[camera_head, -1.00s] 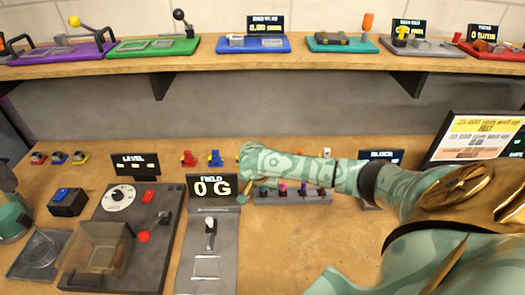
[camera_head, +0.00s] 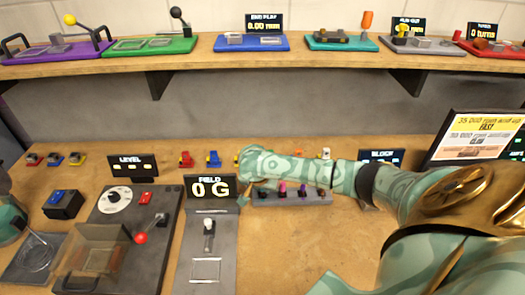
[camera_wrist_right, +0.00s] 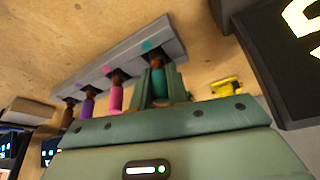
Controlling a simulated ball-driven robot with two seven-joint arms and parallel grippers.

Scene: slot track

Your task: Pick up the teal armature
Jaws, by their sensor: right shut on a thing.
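The teal armature (camera_wrist_right: 158,84) stands in the end slot of a grey rack (camera_wrist_right: 107,72) in the right wrist view. My right gripper (camera_wrist_right: 162,88) has its two fingers on either side of it and is shut on it. Its lower part is hidden by the gripper body. In the head view, my right gripper (camera_head: 248,182) is at the left end of the rack (camera_head: 290,199), just right of the field display, and largely covers the teal armature. My left gripper does not show; only part of my left arm is at the left edge.
Pink (camera_wrist_right: 116,97), purple (camera_wrist_right: 88,103) and brown armatures stand along the same rack. The field display (camera_head: 211,187) stands close by on the left. A level display (camera_head: 134,167) and red and blue pieces are further left. A shelf with devices runs above.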

